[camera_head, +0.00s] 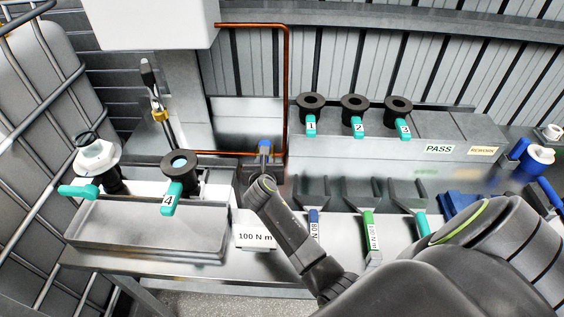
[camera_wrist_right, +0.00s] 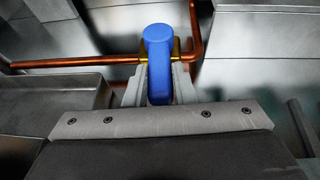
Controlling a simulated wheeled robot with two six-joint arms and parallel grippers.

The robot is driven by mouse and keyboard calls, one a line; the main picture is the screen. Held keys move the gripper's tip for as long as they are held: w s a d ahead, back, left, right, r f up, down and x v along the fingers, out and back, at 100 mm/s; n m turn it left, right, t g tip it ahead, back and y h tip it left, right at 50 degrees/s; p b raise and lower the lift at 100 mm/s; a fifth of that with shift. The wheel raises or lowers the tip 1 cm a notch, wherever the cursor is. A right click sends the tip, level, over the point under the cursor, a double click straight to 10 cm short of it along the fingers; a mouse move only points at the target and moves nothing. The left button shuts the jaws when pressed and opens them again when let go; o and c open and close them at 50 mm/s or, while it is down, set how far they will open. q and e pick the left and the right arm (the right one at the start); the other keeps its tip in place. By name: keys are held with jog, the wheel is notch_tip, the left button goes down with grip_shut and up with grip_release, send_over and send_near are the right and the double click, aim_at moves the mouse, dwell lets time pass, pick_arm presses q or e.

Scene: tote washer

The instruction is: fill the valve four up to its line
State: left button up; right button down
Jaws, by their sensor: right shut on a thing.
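Valve four (camera_head: 172,198) has a black round body and a teal handle labelled 4. It stands behind the grey tray at the left, and a pale disc shows inside its upturned black ring; no line on it can be made out. My right gripper (camera_head: 264,163) is shut on a blue lever (camera_head: 265,147) at the copper pipe (camera_head: 287,90). In the right wrist view the blue lever (camera_wrist_right: 158,65) stands between the fingers, with a brass-coloured part behind it. My left gripper is not in view.
A grey tray (camera_head: 145,248) lies in front of valve four. Another teal-handled valve with a white nut (camera_head: 97,157) stands left of it. Valves 1 (camera_head: 311,125), 2 (camera_head: 358,128) and 3 (camera_head: 404,128) sit on a rear ledge. Coloured-handled tools, including a green one (camera_head: 370,235), hang at the front.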

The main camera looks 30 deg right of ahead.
jog(key=shift+w+a+f+m, duration=0.1)
jog(key=shift+a+f+m, duration=0.05)
jog(key=shift+m, duration=0.15)
jog(key=shift+a+g+h, duration=0.1)
jog(key=shift+g+h, duration=0.2)
jog(key=c, duration=1.2)
grip_release()
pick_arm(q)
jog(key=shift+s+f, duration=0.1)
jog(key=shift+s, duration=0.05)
pick_arm(e)
jog(key=shift+w, duration=0.1)
